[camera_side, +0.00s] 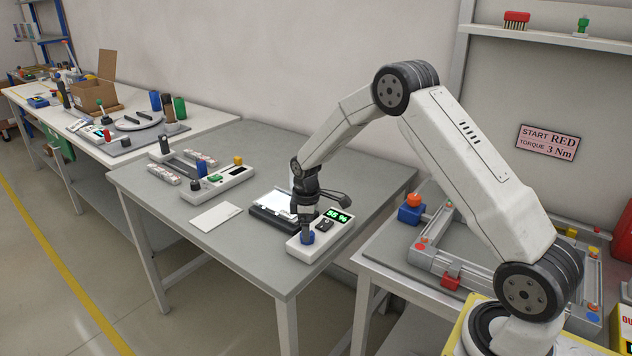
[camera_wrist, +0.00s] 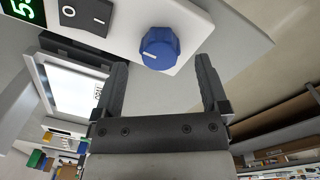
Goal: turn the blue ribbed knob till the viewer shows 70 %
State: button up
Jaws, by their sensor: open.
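The blue ribbed knob (camera_wrist: 160,48) sits on the white control box (camera_side: 333,236), with a pale mark on its face. In the side view the knob (camera_side: 308,238) is at the box's near left end, partly hidden by my gripper (camera_side: 306,226). In the wrist view my gripper (camera_wrist: 161,62) is open, its fingers either side of the knob's line, with gaps on both sides. The knob appears just beyond the fingertips. The green display (camera_side: 338,215) reads fifty-something percent; the second digit is hard to read. It is cut off in the wrist view (camera_wrist: 22,8).
A black rocker switch (camera_wrist: 86,14) is between the knob and the display. A lit panel (camera_side: 276,201) in a black frame stands beside the box. A white card (camera_side: 215,217) and another control box (camera_side: 218,182) lie further left on the grey table (camera_side: 262,262).

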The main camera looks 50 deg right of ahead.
jog(key=shift+f, duration=1.05)
grip_shut()
jog(key=shift+m, duration=0.5)
jog(key=m, duration=0.8)
jog(key=shift+m, duration=0.3)
jog(key=shift+w, duration=0.1)
